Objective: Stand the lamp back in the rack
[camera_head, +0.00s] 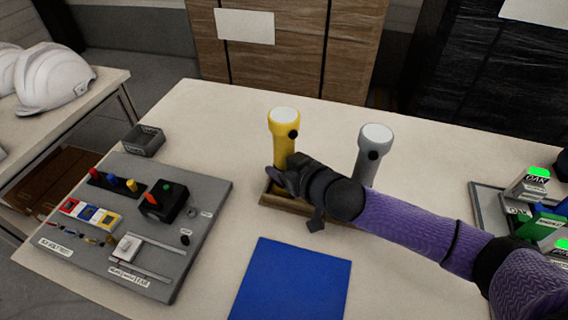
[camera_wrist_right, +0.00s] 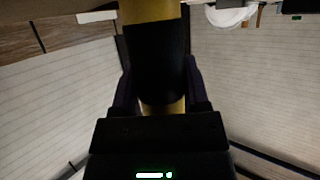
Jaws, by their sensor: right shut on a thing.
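The yellow lamp (camera_head: 284,135) is upright, its lower part inside or just above the left end of the wooden rack (camera_head: 280,206); I cannot tell whether it rests on the bottom. My right gripper (camera_head: 280,180) is shut around the lamp's lower body. In the right wrist view the yellow lamp (camera_wrist_right: 152,10), with a wide black band, stands between the fingers (camera_wrist_right: 158,85). A grey lamp (camera_head: 371,155) stands upright toward the right end of the rack. My right arm hides much of the rack and the grey lamp's base. My left gripper is not in view.
A grey panel (camera_head: 195,225) with switches and coloured parts lies at the left, with a small dark bin (camera_head: 144,141) behind it. A flat blue mat (camera_head: 292,280) lies in front of the rack. A tray (camera_head: 487,205) with labelled boxes is at the right.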

